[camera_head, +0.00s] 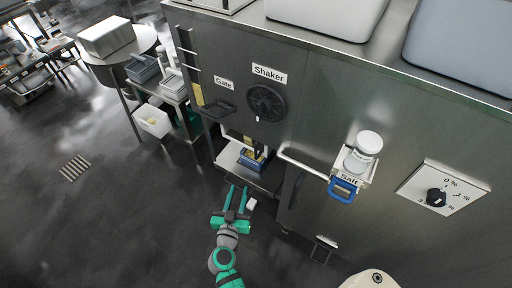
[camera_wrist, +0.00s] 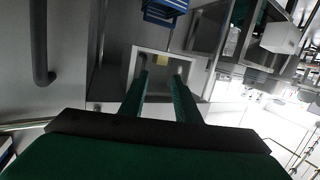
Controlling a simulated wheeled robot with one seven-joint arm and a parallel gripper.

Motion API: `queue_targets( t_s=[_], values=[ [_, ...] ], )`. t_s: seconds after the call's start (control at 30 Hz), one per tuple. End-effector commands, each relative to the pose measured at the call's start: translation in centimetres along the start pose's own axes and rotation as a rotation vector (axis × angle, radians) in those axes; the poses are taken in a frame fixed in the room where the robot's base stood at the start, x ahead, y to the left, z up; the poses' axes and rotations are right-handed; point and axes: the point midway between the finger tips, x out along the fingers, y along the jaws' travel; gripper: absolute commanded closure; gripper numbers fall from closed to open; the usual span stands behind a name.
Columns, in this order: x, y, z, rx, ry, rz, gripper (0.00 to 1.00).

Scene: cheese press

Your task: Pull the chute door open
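The steel machine (camera_head: 320,95) fills the right of the head view. Low on its front, below the gate lever, is a recess with a pale ledge (camera_head: 229,160) and a blue part (camera_head: 250,160) with some yellow by it. I cannot tell for sure which part is the chute door. My gripper (camera_head: 238,188) is low in front of this recess, its two green fingers parallel, apart and empty. In the wrist view, my gripper (camera_wrist: 160,76) points at a pale square frame (camera_wrist: 150,51) with a yellow patch inside. A blue part (camera_wrist: 164,11) shows above it. I see no clear contact.
The gate lever (camera_head: 218,107) and black shaker knob (camera_head: 267,102) are above the recess. A steel bar (camera_head: 304,164) and the salt holder's blue handle (camera_head: 342,191) stick out at right. A side table (camera_head: 172,87) stands left.

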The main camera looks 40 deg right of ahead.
Motion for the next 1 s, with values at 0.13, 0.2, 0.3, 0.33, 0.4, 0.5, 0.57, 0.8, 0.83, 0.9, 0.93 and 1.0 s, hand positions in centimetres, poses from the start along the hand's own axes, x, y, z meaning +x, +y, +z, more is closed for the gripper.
queue_targets(
  t_s=[0.13,0.2,0.3,0.33,0.4,0.5,0.57,0.8,0.83,0.9,0.93,1.0],
  values=[
    [4.1,1.2,-4.0,0.044,0.096,0.118,0.71],
    [5.2,1.7,-5.3,0.059,0.128,0.154,0.71],
    [6.0,2.2,-6.5,0.072,0.158,0.185,0.71],
    [6.2,2.3,-6.7,0.074,0.163,0.19,0.71],
    [6.6,2.4,-6.9,0.077,0.169,0.196,0.71],
    [7.5,2.6,-7.2,0.078,0.171,0.198,0.71],
    [8.3,2.8,-7.3,0.078,0.171,0.199,0.71],
    [12.5,3.7,-8.0,0.078,0.17,0.198,0.71],
    [12.9,3.8,-8.1,0.077,0.17,0.198,0.71],
    [14.0,3.9,-8.2,0.077,0.17,0.196,0.71],
    [14.4,4.1,-8.3,0.077,0.17,0.197,0.71],
    [15.2,4.2,-8.4,0.076,0.169,0.196,0.71]
  ],
)
